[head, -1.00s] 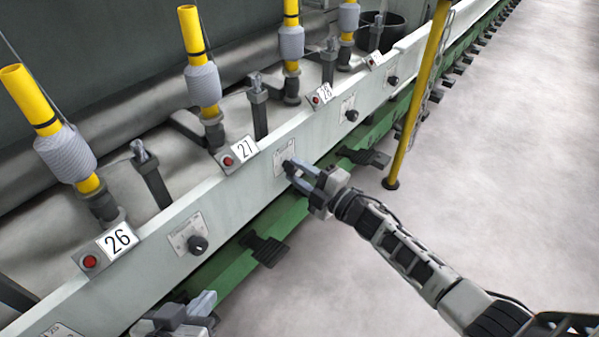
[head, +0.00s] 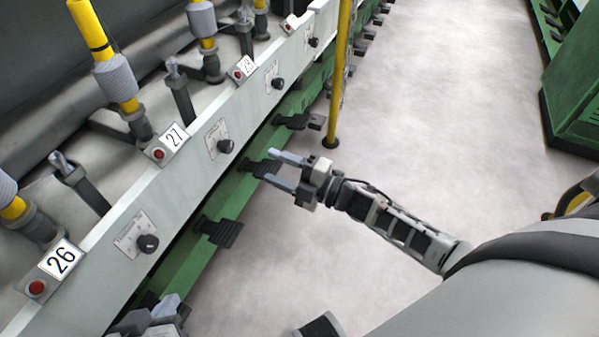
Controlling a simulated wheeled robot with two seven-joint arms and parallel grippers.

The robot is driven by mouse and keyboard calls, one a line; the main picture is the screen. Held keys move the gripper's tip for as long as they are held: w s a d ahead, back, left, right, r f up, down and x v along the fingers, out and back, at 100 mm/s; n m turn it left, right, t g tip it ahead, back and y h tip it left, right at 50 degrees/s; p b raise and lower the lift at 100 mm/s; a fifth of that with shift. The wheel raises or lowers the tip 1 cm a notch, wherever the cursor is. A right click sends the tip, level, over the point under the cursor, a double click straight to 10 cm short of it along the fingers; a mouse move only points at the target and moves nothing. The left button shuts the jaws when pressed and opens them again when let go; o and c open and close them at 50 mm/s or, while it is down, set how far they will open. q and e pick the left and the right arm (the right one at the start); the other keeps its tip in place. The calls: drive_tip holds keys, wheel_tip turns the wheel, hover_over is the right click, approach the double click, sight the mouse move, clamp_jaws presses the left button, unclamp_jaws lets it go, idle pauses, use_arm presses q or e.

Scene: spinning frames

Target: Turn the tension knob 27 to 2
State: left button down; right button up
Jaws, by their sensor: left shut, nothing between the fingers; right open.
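The tension knob 27 (head: 226,146) is a small black knob on a white scale plate (head: 214,134) on the pale front rail, below and right of the number plate 27 (head: 175,136). The scale marks are too small to read. My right gripper (head: 277,168) is open and empty, its two fingers apart, to the right of knob 27 and clear of it. My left gripper (head: 168,309) is low at the bottom edge, shut and empty, below knob 26 (head: 148,243) and partly cut off by the frame.
Similar knobs sit along the rail, including knob 28 (head: 278,83). Black pedals (head: 219,231) stick out from the green beam below. A yellow post (head: 338,75) stands behind my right gripper. A green machine (head: 575,90) is at far right. The grey floor between is clear.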

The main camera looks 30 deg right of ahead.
drive_tip(key=shift+v, duration=2.7)
